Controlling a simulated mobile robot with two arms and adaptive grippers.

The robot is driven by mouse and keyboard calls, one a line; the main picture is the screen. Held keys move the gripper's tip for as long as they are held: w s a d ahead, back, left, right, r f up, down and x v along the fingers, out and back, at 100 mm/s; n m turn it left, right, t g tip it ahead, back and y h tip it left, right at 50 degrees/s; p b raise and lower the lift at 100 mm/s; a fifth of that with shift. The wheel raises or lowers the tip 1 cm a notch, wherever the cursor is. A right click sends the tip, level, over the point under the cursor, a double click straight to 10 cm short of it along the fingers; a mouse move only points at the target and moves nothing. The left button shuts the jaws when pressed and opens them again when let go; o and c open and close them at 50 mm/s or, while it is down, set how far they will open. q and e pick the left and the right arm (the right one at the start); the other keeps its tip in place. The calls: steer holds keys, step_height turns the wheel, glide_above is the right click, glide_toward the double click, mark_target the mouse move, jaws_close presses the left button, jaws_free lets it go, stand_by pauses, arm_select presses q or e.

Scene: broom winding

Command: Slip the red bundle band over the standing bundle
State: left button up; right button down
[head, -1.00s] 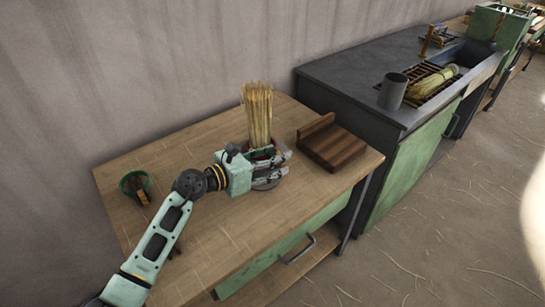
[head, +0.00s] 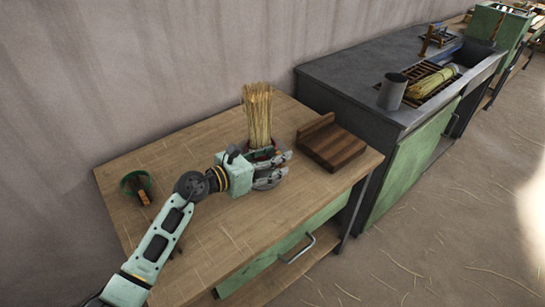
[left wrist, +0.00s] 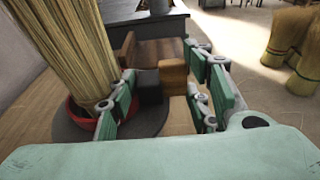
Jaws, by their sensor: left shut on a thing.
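The straw bundle (head: 258,115) stands upright on a round grey base on the table; the left wrist view shows its lower stalks (left wrist: 72,50) at the left. The red band (left wrist: 82,118) shows low around the bundle's foot, just above the grey base (left wrist: 65,132); its far side is hidden by the stalks. My left gripper (head: 279,166) is beside the bundle's foot, to its right in the wrist view. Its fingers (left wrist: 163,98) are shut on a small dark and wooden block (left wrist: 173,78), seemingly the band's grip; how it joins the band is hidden. My right gripper is not in view.
A dark wooden stepped block (head: 334,148) lies right of the bundle on the table (head: 215,235). A grey bench (head: 345,75) with a metal cylinder (head: 392,92) is beyond. The table's front is clear.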

arm_select(q)
steer(key=o, duration=1.3)
steer(key=shift+c, duration=0.2)
